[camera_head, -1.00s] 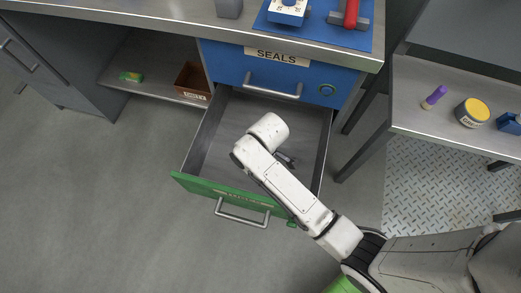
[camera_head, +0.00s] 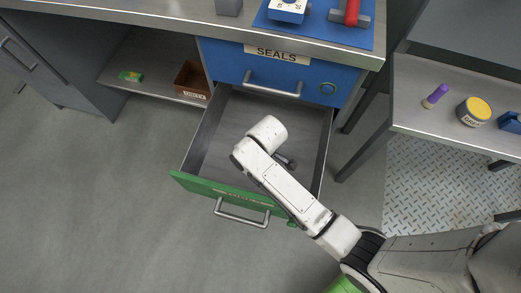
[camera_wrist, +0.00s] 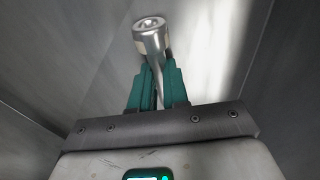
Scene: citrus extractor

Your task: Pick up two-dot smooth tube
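A shiny metal tube (camera_wrist: 152,40) with a round, hollowed end and a pale band on its side stands between the teal fingers of my gripper (camera_wrist: 160,85) in the wrist view. Both fingers lie against its sides, so my gripper looks shut on it. No dots can be made out on it. In the head view my wrist hides the gripper, inside the open green-fronted drawer (camera_head: 222,140). A small dark grey rounded piece shows beside my wrist there; I cannot tell whether it is the tube.
The drawer's walls and green front (camera_head: 195,184) surround my wrist. A blue drawer marked SEALS (camera_head: 225,62) is above. On the right bench (camera_head: 420,115) are a purple item (camera_head: 436,94) and a yellow-topped jar (camera_head: 474,110). A brown box (camera_head: 193,80) sits on the left shelf. The visible drawer floor is clear.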

